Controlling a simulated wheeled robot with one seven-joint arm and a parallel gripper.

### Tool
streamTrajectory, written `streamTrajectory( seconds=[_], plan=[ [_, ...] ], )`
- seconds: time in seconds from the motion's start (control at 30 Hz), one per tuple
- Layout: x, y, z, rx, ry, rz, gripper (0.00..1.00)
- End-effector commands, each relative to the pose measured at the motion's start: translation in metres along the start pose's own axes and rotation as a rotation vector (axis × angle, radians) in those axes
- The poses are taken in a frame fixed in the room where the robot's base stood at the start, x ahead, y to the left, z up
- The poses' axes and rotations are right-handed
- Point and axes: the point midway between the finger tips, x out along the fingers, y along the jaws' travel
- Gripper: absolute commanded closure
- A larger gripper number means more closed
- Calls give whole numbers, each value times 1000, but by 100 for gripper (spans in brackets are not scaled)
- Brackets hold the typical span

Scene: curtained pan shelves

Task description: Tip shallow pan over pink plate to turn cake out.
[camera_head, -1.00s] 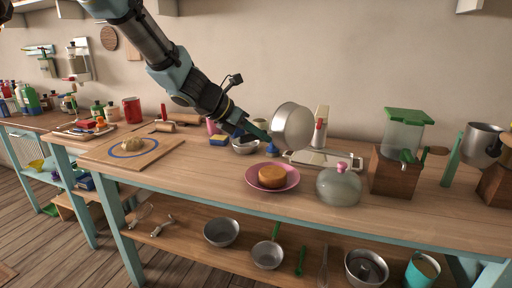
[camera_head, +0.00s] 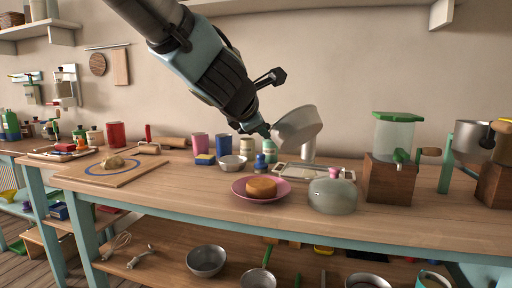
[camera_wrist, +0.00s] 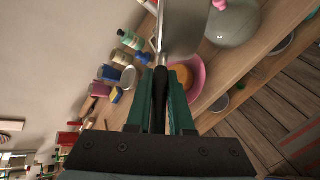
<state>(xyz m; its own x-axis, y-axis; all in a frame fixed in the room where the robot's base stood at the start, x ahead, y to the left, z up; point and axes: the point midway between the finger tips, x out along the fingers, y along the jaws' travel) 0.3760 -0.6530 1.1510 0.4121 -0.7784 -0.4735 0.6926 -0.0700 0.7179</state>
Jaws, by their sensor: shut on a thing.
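My gripper (camera_head: 264,131) is shut on the handle of the shallow pan (camera_head: 298,128), a grey metal pan held tilted in the air above the table. In the wrist view the dark handle (camera_wrist: 160,95) runs between the teal fingers, and the pan (camera_wrist: 187,28) shows only in part. The pink plate (camera_head: 240,191) stands on the table below the pan and a little left of it. The round golden-brown cake (camera_head: 262,188) lies on the plate, apart from the pan. The pan's inside is mostly hidden.
A glass dome (camera_head: 332,197) with a pink knob stands just right of the plate. A blender-like jar on a wooden block (camera_head: 390,180) is farther right. A small bowl (camera_head: 232,163), cups and bottles stand behind the plate. The table front is clear.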

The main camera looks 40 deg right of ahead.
Motion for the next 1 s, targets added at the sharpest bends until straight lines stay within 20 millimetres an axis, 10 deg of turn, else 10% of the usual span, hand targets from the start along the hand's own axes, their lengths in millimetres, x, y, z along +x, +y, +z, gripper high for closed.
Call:
streamTrajectory(
  seconds=[1.0],
  plan=[
    [28,-60,-29,361,23,304,100]
  ],
)
